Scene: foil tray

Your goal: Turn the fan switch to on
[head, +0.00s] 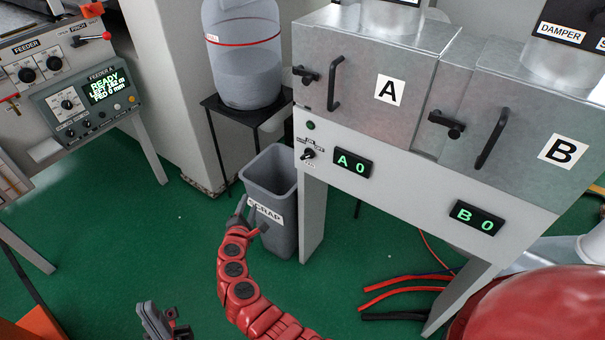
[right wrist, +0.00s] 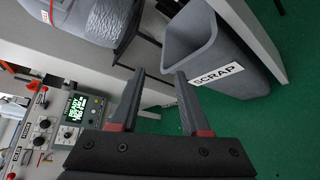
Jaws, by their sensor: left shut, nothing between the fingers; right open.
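A small black switch (head: 308,154) sits on the white panel below cabinet A, under a small dark green round lamp (head: 310,125). Its lettering is too small to read, so I cannot tell for sure that it is the fan switch. My right gripper (head: 245,217), on the red arm, is in front of the scrap bin, lower and to the left of the switch in the head view. In the right wrist view its two fingers (right wrist: 160,75) are apart with nothing between them. My left gripper (head: 163,322) is shut and empty at the bottom edge, far from the switch.
The grey scrap bin (head: 271,168) stands left of the panel's leg; it also shows in the right wrist view (right wrist: 190,40). Cabinets A (head: 360,60) and B (head: 540,110) have protruding black handles. A feeder console (head: 85,100) stands left. Cables (head: 400,295) lie on the green floor.

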